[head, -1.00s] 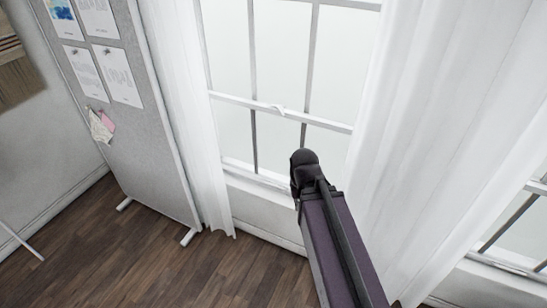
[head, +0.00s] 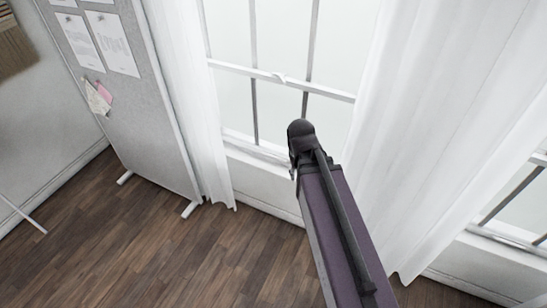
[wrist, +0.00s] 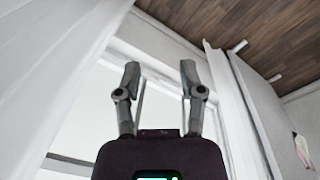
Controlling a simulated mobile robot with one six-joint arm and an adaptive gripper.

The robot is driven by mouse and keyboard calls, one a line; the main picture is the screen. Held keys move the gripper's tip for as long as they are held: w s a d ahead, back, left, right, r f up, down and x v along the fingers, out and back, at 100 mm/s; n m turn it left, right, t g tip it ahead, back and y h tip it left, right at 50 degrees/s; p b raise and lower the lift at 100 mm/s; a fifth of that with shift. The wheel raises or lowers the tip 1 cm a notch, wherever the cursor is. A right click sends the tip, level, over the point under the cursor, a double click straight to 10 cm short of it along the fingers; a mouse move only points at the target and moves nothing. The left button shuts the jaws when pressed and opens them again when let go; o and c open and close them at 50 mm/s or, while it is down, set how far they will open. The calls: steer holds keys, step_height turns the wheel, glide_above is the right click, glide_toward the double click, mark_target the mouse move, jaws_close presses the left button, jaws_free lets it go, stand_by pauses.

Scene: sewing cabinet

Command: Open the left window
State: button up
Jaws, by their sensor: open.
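The left window (head: 281,77) has a white frame and dark-looking bars between pale panes, in the upper middle of the head view. Its crossbar carries a small white latch-like piece, and its lower sash appears to sit down at the sill (head: 262,151). My arm reaches up toward the window from the lower right and covers part of the lower panes and sill. My gripper (wrist: 160,72) shows in the wrist view with two grey fingers spread apart and nothing between them. The window frame lies behind the fingers, seen upside down. I cannot tell the exact gap to it.
White curtains hang left (head: 186,100) and right (head: 430,120) of the window. A grey pinboard (head: 150,115) with papers stands at the left, its feet on the wooden floor. Another window (head: 515,205) is at the right edge. The floor (head: 190,255) in front is clear.

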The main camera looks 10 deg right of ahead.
steer(key=w+f+n+t+h+b, duration=0.4)
steer(key=w+f+t+h+b, duration=0.15)
steer(key=w+f+b, duration=1.85)
steer(key=w+a+f+n+t+h+b, duration=0.1)
steer(key=w+a+f+n+t+b, duration=0.2)
steer(key=f+b, duration=0.4)
steer(key=w+a+f+n+t+h+b, duration=0.1)
steer(key=w+a+f+n+t+b, duration=0.3)
steer(key=b, duration=1.6)
steer(key=w+a+f, duration=0.2)
steer(key=w, duration=0.1)
steer(key=shift+w+f, duration=0.35)
steer(key=shift+w, duration=0.05)
steer(key=shift+w+d+h, duration=0.1)
steer(key=shift+w+h, duration=0.05)
steer(key=shift+h, duration=0.1)
steer(key=b+x, duration=0.3)
steer(key=x, duration=1)
steer(key=shift+w+d, duration=0.15)
steer(key=shift+w, duration=0.05)
jaws_close()
